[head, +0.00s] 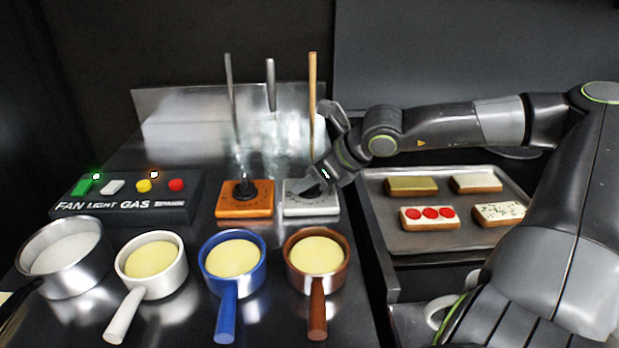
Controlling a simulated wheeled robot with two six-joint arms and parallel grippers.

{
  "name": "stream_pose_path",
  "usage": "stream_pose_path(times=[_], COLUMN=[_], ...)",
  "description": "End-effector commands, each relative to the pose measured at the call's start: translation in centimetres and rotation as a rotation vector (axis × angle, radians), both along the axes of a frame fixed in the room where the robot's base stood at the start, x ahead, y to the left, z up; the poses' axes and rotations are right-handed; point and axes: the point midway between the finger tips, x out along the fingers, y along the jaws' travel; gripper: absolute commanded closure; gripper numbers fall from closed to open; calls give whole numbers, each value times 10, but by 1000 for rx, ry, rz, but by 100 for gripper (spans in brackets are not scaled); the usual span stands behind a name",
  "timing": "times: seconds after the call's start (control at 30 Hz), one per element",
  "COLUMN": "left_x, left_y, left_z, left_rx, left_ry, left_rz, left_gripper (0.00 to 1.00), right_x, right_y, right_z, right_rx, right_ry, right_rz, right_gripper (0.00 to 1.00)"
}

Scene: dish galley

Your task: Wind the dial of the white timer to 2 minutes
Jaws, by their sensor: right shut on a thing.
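The white timer (311,205) sits on the dark counter, just right of an orange timer (245,206) with a black dial knob. My right gripper (312,186) reaches in from the right and points down at the top of the white timer. It is shut on the white timer's dial, which is mostly hidden behind the gripper. I cannot read the dial's setting. My left gripper is not in view.
A control box (128,207) with coloured buttons stands left of the timers. A metal pot (65,262) and white (128,290), blue (228,295) and brown (318,290) pans stand in front. A tray (430,240) of topped slices lies to the right.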

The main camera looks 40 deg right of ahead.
Motion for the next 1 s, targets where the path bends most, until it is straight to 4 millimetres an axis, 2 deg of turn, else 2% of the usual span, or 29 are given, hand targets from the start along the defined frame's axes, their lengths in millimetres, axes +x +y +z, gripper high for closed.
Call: stream_pose_path(times=[0.43,0.47,0.6,1.0], left_x=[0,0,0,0], left_y=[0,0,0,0], left_z=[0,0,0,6], left_rx=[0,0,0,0], left_ry=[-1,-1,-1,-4], left_rz=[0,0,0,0], left_gripper=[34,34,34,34], right_x=[0,0,0,-1], right_y=[0,0,0,0], right_z=[-1,-1,-1,3], right_rx=[2,2,1,1], right_ry=[2,2,1,1], right_rz=[1,1,0,0], right_gripper=[81,56,38,38])
